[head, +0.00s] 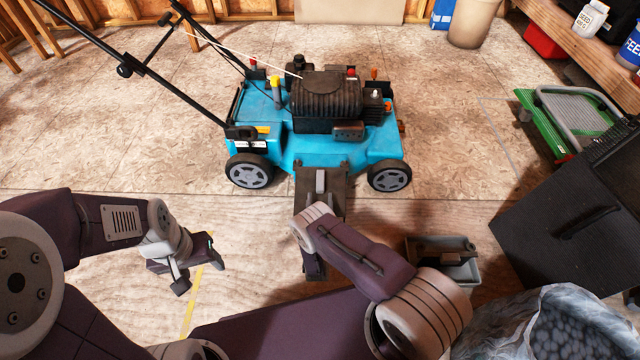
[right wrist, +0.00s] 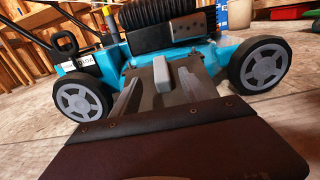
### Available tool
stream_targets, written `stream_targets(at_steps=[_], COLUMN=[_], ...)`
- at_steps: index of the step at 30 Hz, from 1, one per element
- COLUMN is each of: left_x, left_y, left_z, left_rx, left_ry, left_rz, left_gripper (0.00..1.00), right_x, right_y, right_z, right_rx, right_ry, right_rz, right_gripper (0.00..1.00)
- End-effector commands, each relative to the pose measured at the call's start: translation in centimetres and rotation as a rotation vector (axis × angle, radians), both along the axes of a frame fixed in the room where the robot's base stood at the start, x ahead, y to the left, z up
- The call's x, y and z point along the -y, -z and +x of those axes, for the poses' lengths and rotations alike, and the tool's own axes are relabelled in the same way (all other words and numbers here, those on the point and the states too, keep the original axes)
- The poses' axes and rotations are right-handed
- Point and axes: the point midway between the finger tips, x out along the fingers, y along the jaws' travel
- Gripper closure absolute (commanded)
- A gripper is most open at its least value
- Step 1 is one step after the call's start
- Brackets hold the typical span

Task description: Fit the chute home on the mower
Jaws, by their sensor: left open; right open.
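The blue mower (head: 310,135) stands on the floor with its side toward me. The dark chute (head: 335,190), with a grey handle block, lies against the mower's near side between the two wheels. In the right wrist view, the chute's handle block (right wrist: 162,75) stands up from the plate, and a riveted dark flap (right wrist: 185,145) fills the foreground. I cannot tell whether the chute is fully seated. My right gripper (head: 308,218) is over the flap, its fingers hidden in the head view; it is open. My left gripper (head: 197,272) is open and empty, low over the floor at left.
A small grey bin (head: 455,265) stands right of my right arm. A green-and-grey cart (head: 580,115) stands beyond.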

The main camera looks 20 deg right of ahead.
Motion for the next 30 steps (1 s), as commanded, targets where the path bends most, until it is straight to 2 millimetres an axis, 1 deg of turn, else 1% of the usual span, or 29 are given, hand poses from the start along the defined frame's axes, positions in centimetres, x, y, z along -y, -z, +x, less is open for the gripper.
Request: stream_targets(at_steps=[1,4,24,26,27,29,30], left_x=[0.0,0.0,0.0,0.0,0.0,0.0,0.0], left_y=[-0.4,-0.4,-0.5,-1.2,-1.7,-2.5,-3.2], left_z=[0.0,0.0,0.0,0.0,0.0,0.0,0.0], left_rx=[0.0,0.0,0.0,0.0,0.0,0.0,0.0], left_ry=[0.0,0.0,0.0,0.0,0.0,0.0,0.0], left_rz=[0.0,0.0,0.0,0.0,0.0,0.0,0.0], left_gripper=[0.39,0.39,0.39,0.39,0.39,0.39,0.39], right_x=[-0.1,-0.2,0.0,0.4,0.5,0.6,0.8], right_y=[-0.2,0.0,-0.1,-1.4,-3.0,-6.7,-9.9], right_z=[-0.4,-0.7,-0.6,-0.2,0.7,2.7,4.2], right_rx=[0.0,0.002,0.002,0.013,0.036,0.093,0.14], right_ry=[-0.001,0.0,0.003,0.016,0.026,0.044,0.061], right_rz=[-0.001,-0.002,-0.001,0.005,0.015,0.039,0.058], right_gripper=[0.47,0.47,0.47,0.47,0.47,0.47,0.47])
